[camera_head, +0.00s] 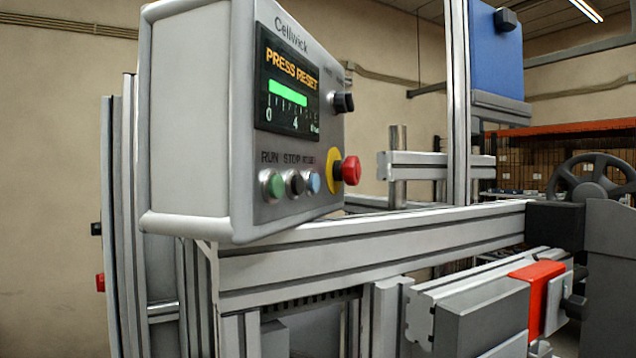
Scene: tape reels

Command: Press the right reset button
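A grey Cellwick control box (187,125) stands on an aluminium frame at left centre. Its screen (288,82) reads "PRESS RESET" above a green bar. Below it sit a green button (273,186) under RUN, a black button (295,184) under STOP and a blue button (313,181) at the right of the row. The label over the blue button is small and hard to read, but looks like RESET. A red mushroom button (350,170) on a yellow ring sticks out to the right of the blue one. I see neither of my grippers.
A black knob (343,102) juts out beside the screen. Aluminium rails (380,242) run under the box to the right. A grey unit with a red band (530,290) and a dark handwheel (592,180) fill the right side. A blue panel (497,50) stands behind.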

